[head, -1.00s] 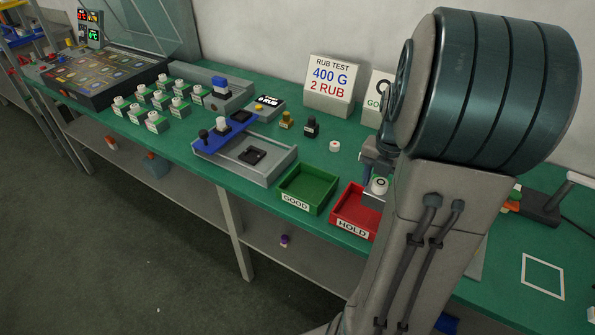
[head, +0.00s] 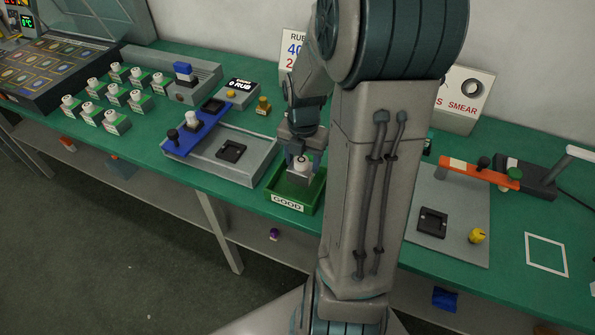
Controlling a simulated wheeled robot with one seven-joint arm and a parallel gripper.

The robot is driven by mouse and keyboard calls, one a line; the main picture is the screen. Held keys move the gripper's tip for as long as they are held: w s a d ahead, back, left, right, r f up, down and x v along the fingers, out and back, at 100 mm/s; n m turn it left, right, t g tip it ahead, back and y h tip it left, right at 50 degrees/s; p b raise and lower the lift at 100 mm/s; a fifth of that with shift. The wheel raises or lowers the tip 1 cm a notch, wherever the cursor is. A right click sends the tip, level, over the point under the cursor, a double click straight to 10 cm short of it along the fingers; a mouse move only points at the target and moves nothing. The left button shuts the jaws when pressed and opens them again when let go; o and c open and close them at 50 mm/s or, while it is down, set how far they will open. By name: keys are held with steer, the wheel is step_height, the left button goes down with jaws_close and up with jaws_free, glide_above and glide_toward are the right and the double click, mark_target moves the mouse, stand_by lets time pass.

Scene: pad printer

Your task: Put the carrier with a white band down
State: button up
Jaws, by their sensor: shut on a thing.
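My gripper (head: 301,158) hangs over the green tray labelled GOOD (head: 282,207), pointing down. It is shut on a carrier (head: 300,170) with a white round top and a grey body. The carrier is inside the outline of the tray. Its lower part is hard to make out, so I cannot tell whether it touches the tray floor. A white band on it is not clear at this size. My arm hides the area right of the tray.
Several white-topped pieces (head: 112,93) stand at the left. A grey fixture with a blue arm (head: 197,134) sits just left of the tray. On the right are a grey plate with an orange bar (head: 478,172), a yellow knob (head: 477,236) and a white square outline (head: 546,254).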

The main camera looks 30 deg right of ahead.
mark_target(298, 172)
steer(key=shift+w+a+f, duration=0.25)
steer(key=shift+a+f, duration=0.25)
steer(key=shift+a, duration=0.05)
steer(key=shift+f, duration=1.85)
steer(key=shift+f, duration=0.15)
steer(key=o, duration=1)
steer(key=shift+o, duration=0.2)
